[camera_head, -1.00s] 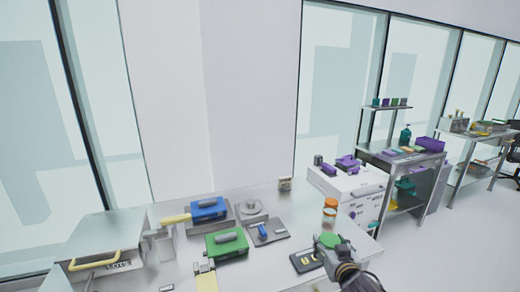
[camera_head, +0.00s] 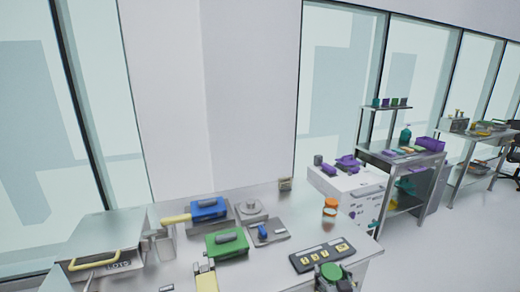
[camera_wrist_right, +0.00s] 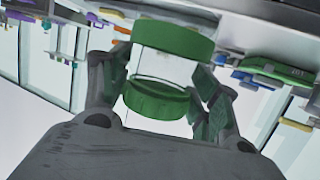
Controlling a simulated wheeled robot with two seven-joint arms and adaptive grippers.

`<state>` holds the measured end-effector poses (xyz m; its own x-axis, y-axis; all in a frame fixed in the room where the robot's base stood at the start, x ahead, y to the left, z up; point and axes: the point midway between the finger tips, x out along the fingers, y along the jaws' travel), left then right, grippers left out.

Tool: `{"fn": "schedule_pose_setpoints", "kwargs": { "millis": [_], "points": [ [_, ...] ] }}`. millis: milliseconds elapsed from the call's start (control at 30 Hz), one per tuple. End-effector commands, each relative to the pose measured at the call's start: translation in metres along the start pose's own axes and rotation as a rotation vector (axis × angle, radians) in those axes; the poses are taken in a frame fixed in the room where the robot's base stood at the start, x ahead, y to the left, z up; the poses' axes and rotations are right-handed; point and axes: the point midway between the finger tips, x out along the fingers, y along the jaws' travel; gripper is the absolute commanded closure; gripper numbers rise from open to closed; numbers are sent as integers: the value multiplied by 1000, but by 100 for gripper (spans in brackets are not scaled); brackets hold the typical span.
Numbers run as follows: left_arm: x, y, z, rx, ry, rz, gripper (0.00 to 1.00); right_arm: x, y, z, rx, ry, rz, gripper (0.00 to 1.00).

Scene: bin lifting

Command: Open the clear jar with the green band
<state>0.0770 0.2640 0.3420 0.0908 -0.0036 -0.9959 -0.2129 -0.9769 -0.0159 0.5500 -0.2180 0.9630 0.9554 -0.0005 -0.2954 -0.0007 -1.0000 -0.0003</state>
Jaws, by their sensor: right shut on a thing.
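The clear jar has a green lid and a green band, and shows large in the right wrist view (camera_wrist_right: 155,100). In the head view only its round green top (camera_head: 330,271) shows clearly, at the bottom edge. My right gripper (camera_wrist_right: 160,92) is shut on the jar, with a dark finger on each side of it. In the head view this gripper (camera_head: 334,283) is mostly cut off by the frame. The lid appears to be on the jar. My left gripper is not in view.
A dark tray with yellow-marked places (camera_head: 322,255) lies on the bench (camera_head: 280,262) just beyond the jar. An orange-topped jar (camera_head: 330,205) stands behind it. A green box (camera_head: 227,243), a blue box (camera_head: 208,209) and a metal case (camera_head: 105,240) stand left.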

Motion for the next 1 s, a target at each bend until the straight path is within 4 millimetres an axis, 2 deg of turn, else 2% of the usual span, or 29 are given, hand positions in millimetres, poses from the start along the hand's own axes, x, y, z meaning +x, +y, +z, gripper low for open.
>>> {"fn": "schedule_pose_setpoints", "kwargs": {
  "millis": [367, 567, 1000],
  "points": [
    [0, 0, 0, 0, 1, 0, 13, 0, -1, -1, -1, 1, -3, 81],
    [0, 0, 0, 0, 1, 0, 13, -2, -7, -3, -13, 2, -32, 81],
    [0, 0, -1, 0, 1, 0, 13, -16, -54, -15, -72, 3, -223, 81]
  ]
}}
